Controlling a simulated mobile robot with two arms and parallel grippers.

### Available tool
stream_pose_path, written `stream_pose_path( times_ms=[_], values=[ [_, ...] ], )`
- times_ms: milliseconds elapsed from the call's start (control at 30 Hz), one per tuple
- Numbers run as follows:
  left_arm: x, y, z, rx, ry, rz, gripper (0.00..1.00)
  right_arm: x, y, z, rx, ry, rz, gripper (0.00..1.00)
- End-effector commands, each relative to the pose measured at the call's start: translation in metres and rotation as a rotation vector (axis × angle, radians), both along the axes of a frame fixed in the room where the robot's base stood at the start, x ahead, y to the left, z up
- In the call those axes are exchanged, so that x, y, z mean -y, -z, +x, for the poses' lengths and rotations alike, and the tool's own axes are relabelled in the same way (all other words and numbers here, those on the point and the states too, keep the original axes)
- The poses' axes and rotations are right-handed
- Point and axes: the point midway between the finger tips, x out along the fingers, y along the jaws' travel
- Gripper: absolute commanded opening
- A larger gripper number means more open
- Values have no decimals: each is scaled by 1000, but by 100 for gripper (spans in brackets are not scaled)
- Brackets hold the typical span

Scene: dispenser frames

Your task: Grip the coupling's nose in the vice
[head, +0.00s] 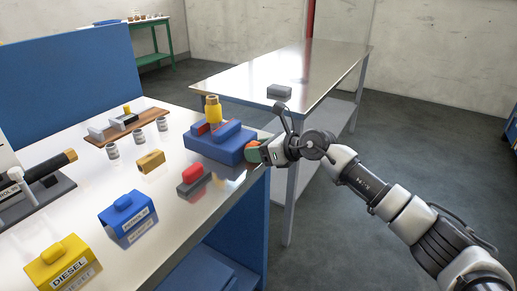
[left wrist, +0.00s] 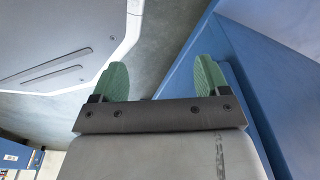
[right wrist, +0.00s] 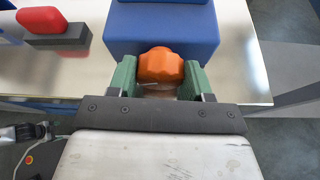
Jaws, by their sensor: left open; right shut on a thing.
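The blue vice (head: 222,150) stands at the table's right edge, with red by its jaws. The brass-yellow coupling (head: 213,109) stands upright at the jaws. Its lower end is hidden, and I cannot tell whether the jaws touch it. My right gripper (head: 258,152) is shut on an orange knob at the vice's near end. In the right wrist view the knob (right wrist: 160,66) sits between the green fingers (right wrist: 158,82), close against the blue vice body. My left gripper (left wrist: 160,82) is open and empty beside a blue panel, outside the head view.
A red-topped grey block (head: 192,181), a brass block (head: 151,161), a blue container (head: 128,218) and a yellow DIESEL container (head: 63,265) stand on the table. Several small jars and a wooden board (head: 128,127) lie behind. A metal table (head: 300,70) stands beyond.

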Motion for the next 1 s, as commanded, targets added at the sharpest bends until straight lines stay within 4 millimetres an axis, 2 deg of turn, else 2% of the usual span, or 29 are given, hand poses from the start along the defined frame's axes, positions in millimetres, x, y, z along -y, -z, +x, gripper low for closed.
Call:
stream_pose_path(
  times_ms=[267,300,433,767,1000],
  values=[
    [0,0,0,1,1,0,75,0,0,0,-4,1,4,26],
    [0,0,0,1,2,0,75,0,0,0,-4,1,4,56],
    [0,0,0,1,2,0,75,0,0,0,-3,1,3,75],
    [1,0,0,0,2,0,75,3,-2,-2,-2,0,3,75],
    [0,1,-1,0,3,0,75,35,-16,-21,-1,3,0,75]
  ],
)
